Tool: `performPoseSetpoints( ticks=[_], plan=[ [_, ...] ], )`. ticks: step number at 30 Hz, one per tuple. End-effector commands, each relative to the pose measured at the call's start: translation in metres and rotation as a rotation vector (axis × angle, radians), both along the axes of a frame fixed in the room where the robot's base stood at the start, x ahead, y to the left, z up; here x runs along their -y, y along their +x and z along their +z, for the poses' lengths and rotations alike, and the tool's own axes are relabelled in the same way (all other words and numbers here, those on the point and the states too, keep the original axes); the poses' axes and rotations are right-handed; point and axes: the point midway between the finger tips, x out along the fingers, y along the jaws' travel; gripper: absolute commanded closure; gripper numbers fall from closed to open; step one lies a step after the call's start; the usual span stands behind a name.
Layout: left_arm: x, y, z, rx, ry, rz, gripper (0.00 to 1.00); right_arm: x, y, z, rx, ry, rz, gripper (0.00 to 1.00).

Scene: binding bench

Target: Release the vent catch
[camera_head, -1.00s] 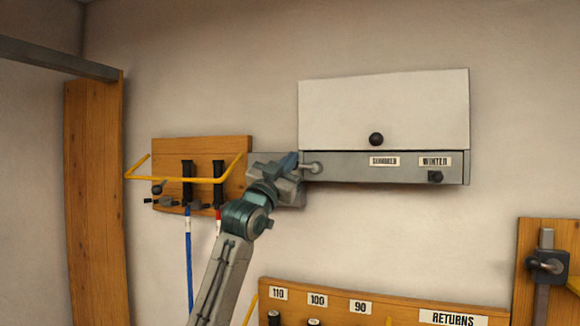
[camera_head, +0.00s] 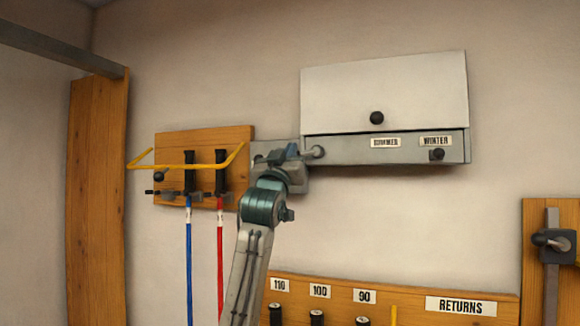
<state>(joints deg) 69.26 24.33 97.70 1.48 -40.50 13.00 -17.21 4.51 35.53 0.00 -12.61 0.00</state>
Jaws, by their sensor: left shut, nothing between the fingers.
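The vent is a white flap (camera_head: 384,92) with a black knob (camera_head: 376,118), above a grey rail (camera_head: 345,153) on the wall. The rail has a SUMMER label (camera_head: 385,142) and a WINTER label (camera_head: 436,141). A dark knob (camera_head: 437,154) sits just under the WINTER label. A small round grey knob (camera_head: 318,152) is at the rail's left end; I cannot tell if it is the catch. My left gripper (camera_head: 300,155) is shut and empty beside this grey knob; whether they touch is unclear. My right gripper is out of view.
A wooden rack (camera_head: 240,141) with a yellow bar (camera_head: 205,166) and blue and red rods hangs left of my arm. A lower board (camera_head: 400,291) carries number labels and a RETURNS label (camera_head: 460,306). A clamp post (camera_head: 551,265) stands at right.

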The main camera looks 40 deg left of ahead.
Motion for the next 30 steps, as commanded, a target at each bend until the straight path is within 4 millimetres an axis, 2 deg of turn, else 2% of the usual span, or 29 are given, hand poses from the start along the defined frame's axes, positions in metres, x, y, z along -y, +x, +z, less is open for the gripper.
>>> performPoseSetpoints(
  ticks=[1,3,12,18,23,30],
  plan=[
    [0.002,0.001,-0.012,0.01,-0.047,-0.003,1.0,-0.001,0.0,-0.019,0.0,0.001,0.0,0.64],
    [0.002,0.001,-0.015,0.026,-0.112,-0.004,1.0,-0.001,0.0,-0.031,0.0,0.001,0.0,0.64],
    [0.007,0.002,-0.024,0.09,-0.387,-0.004,1.0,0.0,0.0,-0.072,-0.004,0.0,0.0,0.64],
    [0.01,0.004,-0.029,0.123,-0.529,-0.001,1.0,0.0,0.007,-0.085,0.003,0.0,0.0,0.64],
    [0.013,0.004,-0.031,0.123,-0.524,-0.002,1.0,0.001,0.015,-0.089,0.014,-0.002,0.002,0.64],
    [0.016,0.005,-0.034,0.121,-0.522,-0.001,1.0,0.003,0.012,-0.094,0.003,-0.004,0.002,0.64]
  ],
)
